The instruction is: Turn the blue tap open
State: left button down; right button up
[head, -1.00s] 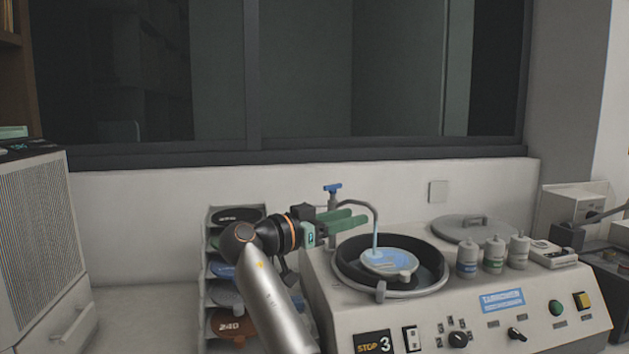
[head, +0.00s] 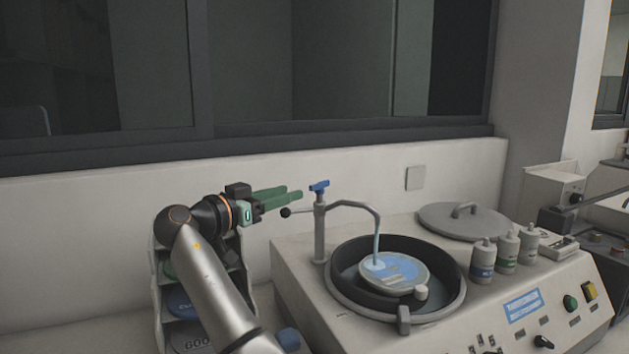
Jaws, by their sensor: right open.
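The blue tap (head: 319,185) is a small blue T-handle on top of an upright grey post. A curved spout (head: 352,205) runs from the post over a round black bowl (head: 347,262). A pale blue streak hangs from the spout end to the disc (head: 396,270) in the bowl. My right gripper (head: 294,193) is open, with green fingers pointing right. Its tips are just left of the blue handle in the picture and look apart from it; the depth between them is hard to judge. The gap between the fingers is narrow from here. My left gripper is not in view.
A lever with a black ball knob (head: 285,212) sticks out left of the post. A grey lid (head: 463,221) and several bottles (head: 506,251) stand right of the bowl. A disc rack (head: 157,285) stands below my right arm. The wall and window are behind.

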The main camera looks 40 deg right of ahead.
aim_at(320, 183)
jog(key=d, duration=0.3)
jog(key=d+p, duration=0.1)
jog(key=d, duration=0.2)
jog(key=d+p, duration=0.1)
jog(key=d, duration=0.2)
jog(key=shift+w+d, duration=0.3)
jog(key=shift+w, duration=0.1)
jog(key=shift+w+d+p, duration=0.1)
jog(key=shift+d+p, duration=0.2)
jog(key=shift+d, duration=0.25)
grip_shut()
